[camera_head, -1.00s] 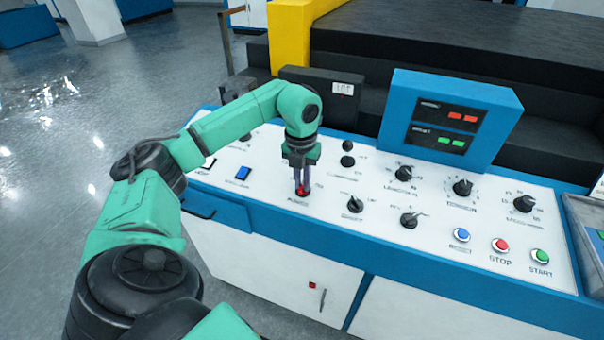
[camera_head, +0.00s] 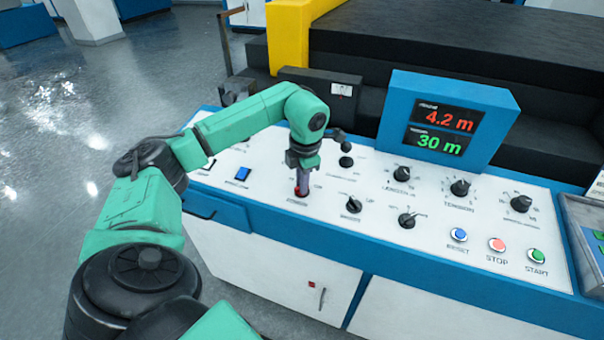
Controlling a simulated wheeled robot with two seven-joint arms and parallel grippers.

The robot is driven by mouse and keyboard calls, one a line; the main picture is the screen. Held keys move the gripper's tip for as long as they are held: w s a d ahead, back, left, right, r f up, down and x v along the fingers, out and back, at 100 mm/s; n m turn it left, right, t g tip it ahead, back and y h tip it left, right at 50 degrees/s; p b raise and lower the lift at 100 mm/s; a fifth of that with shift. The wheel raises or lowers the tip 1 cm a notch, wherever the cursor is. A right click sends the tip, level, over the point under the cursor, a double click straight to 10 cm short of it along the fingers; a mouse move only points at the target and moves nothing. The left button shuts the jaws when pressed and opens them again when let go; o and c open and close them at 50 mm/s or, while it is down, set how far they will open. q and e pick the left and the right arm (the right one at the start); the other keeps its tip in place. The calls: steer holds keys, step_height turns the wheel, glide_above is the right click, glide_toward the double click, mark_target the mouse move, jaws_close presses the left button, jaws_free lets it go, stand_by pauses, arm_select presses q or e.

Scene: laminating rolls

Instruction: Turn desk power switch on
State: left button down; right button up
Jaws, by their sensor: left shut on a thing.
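The power switch (camera_head: 301,193) is a red knob on the white top of the control desk (camera_head: 265,208). My left gripper (camera_head: 302,185) points down at it and is shut on it. The fingers hide most of the knob. The desk display (camera_head: 446,128) is lit and reads "4.2 m" in red and "30 m" in green. My right gripper is not in view.
Several black knobs stand across the desk top, such as the tension knob (camera_head: 460,187). Blue reset (camera_head: 459,235), red stop (camera_head: 497,245) and green start (camera_head: 536,256) buttons sit at the front right. A yellow post (camera_head: 289,38) stands behind.

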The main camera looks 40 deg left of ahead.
arm_select(q)
steer(key=shift+r, duration=0.1)
stand_by(0.3)
steer(key=c, duration=0.9)
jaws_free()
step_height(320, 180, up, 14)
steer(key=d+p, duration=0.1)
steer(key=p, duration=0.1)
steer(key=shift+s+d+r, duration=0.25)
steer(key=shift+s+d, duration=0.05)
steer(key=shift+s, duration=0.15)
steer(key=shift+w+f, duration=0.1)
